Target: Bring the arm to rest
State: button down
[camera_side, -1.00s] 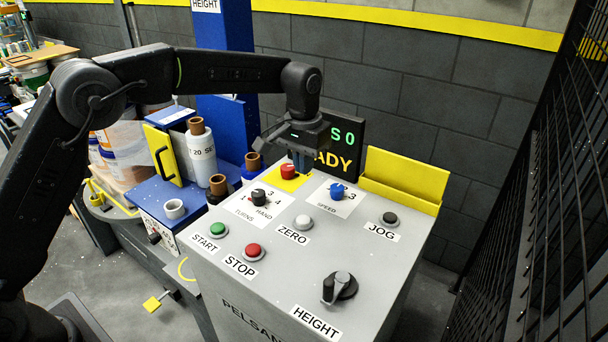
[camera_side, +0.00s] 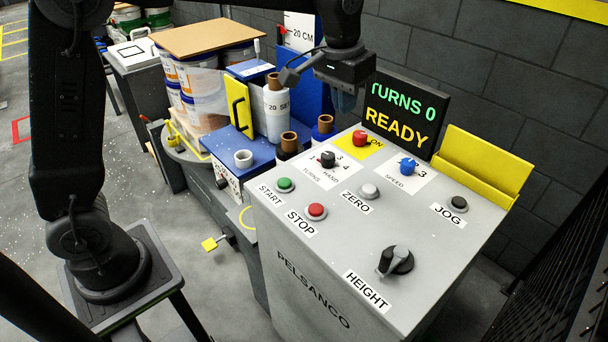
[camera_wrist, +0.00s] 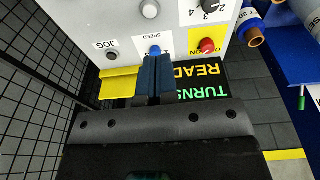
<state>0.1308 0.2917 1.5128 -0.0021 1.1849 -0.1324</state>
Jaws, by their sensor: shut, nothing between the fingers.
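My gripper (camera_side: 346,112) hangs near the back edge of the grey control panel (camera_side: 330,235), left of the display (camera_side: 400,115). Its dark blue fingers are together and empty. They appear clear of the red ON button (camera_side: 360,138), slightly above and behind it in the side view. In the wrist view my shut gripper (camera_wrist: 155,58) points towards the panel, and its tips overlap the picture area just below the blue SPEED knob (camera_wrist: 154,50). The exact gap to the panel cannot be told. My arm is partly cut off by the side view's top edge.
The display reads TURNS 0 and READY. A yellow holder (camera_side: 470,170) stands at the panel's right back. A film roll (camera_side: 277,110) and stacked pails (camera_side: 205,90) under a brown board (camera_side: 205,38) stand to the left.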

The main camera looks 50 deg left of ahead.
jog(key=s+a+r+t, duration=0.1)
jog(key=s+a+r, duration=0.1)
jog(key=s, duration=0.4)
jog(key=s+a+r+t, duration=0.1)
jog(key=s+a+r, duration=0.1)
jog(key=s, duration=0.5)
jog(key=s+a+f+t, duration=0.1)
jog(key=s+f, duration=0.4)
jog(key=s, duration=0.7)
jog(key=shift+a+t, duration=0.4)
jog(key=shift+a, duration=0.1)
